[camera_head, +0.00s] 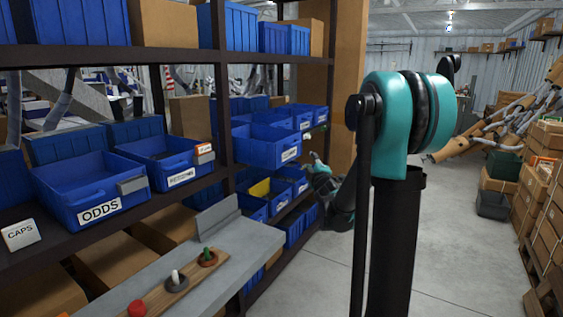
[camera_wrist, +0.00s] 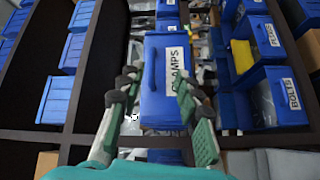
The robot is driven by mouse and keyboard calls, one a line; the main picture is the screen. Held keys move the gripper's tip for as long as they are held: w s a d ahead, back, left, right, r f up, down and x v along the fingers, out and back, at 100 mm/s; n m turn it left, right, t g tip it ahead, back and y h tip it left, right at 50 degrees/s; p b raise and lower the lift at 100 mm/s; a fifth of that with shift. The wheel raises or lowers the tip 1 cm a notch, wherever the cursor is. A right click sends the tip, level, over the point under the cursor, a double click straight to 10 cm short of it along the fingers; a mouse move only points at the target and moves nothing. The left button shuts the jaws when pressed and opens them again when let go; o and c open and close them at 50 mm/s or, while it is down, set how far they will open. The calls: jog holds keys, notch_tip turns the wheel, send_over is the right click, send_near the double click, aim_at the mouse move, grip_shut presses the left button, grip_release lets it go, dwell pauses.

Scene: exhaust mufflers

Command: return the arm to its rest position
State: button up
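My arm (camera_head: 395,130), teal and black, rises in front in the head view. Its far end bends down behind the upright part towards the shelf. My gripper (camera_head: 314,133) is small there, beside the front of a protruding blue bin (camera_head: 266,146). In the wrist view my gripper (camera_wrist: 154,84) has its two green-padded fingers spread wide apart. A blue bin labelled CLAMPS (camera_wrist: 157,105) shows between and beyond them. I see nothing held, and I cannot tell whether a finger touches the bin.
A dark shelf rack (camera_head: 225,90) with blue bins stands close on the left. A grey bench (camera_head: 235,255) holds a wooden board (camera_head: 172,287) with several small parts. Boxes (camera_head: 540,190) and pipes stand at the right. The floor (camera_head: 450,245) between is clear.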

jog(key=s+d+f+m+g+h, duration=0.15)
jog(key=s+f+m+g, duration=0.4)
jog(key=s+f, duration=0.55)
jog(key=s+d+f+m+g+h, duration=0.1)
jog(key=s+d+f+m+g, duration=0.45)
jog(key=s, duration=0.95)
jog(key=s+a+f+m+g, duration=0.1)
jog(key=s+a+f, duration=0.1)
jog(key=s, duration=0.3)
jog(key=s+a+f+m+g+y, duration=0.1)
jog(key=s+a+f, duration=0.1)
jog(key=s+f, duration=0.2)
jog(key=s+a+f+m+g+y, duration=0.1)
jog(key=s+a+f+m, duration=0.1)
jog(key=s, duration=0.3)
jog(key=shift+s+a+f+g, duration=0.3)
jog(key=shift+a+f, duration=0.15)
jog(key=shift+f, duration=0.1)
